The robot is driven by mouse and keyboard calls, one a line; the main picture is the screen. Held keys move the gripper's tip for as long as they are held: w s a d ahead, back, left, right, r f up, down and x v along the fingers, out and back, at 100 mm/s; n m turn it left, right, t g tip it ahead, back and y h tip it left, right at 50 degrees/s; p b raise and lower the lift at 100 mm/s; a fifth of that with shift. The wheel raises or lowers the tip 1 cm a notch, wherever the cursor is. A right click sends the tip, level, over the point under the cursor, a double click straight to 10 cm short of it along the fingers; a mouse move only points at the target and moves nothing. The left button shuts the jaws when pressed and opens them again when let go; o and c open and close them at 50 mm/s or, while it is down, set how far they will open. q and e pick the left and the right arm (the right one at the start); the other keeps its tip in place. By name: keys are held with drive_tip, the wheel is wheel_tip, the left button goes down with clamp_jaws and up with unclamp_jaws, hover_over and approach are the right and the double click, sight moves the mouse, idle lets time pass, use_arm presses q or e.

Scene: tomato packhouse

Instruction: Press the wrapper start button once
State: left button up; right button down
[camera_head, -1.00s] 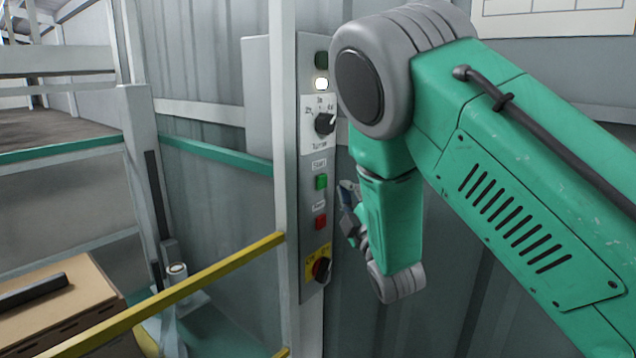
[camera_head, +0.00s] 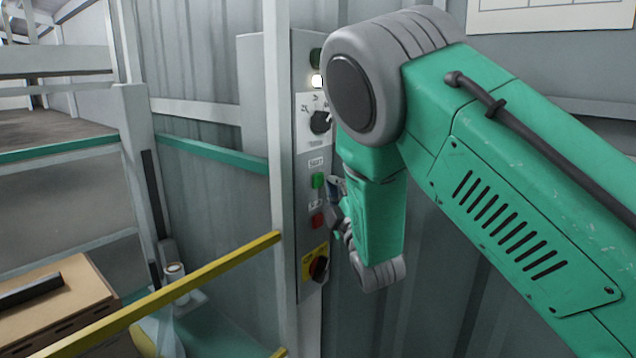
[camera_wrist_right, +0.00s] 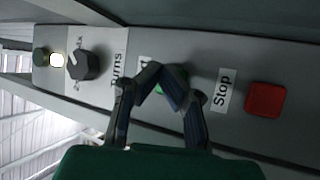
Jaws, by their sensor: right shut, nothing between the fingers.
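The green start button (camera_head: 318,180) is on the grey control panel (camera_head: 310,262), under a START label. In the right wrist view the start button (camera_wrist_right: 172,84) is partly hidden behind my fingers, and its label is mostly covered. My right gripper (camera_head: 334,188) is shut and empty, just right of the button in the head view. In the right wrist view its fingertips (camera_wrist_right: 158,76) come together over the button's edge. I cannot tell whether they touch it. My left gripper is not in view.
The red stop button (camera_wrist_right: 266,99) sits beside the start button. The black turns knob (camera_wrist_right: 84,65), a lit white lamp (camera_wrist_right: 57,60) and a green lamp (camera_wrist_right: 40,56) are further along. A yellow rail (camera_head: 190,284) runs left of the panel.

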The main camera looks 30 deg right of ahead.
drive_tip(key=shift+a, duration=0.15)
idle(0.5)
drive_tip(key=shift+w+d, duration=0.3)
drive_tip(key=shift+d, duration=0.15)
drive_tip(key=shift+a, duration=0.25)
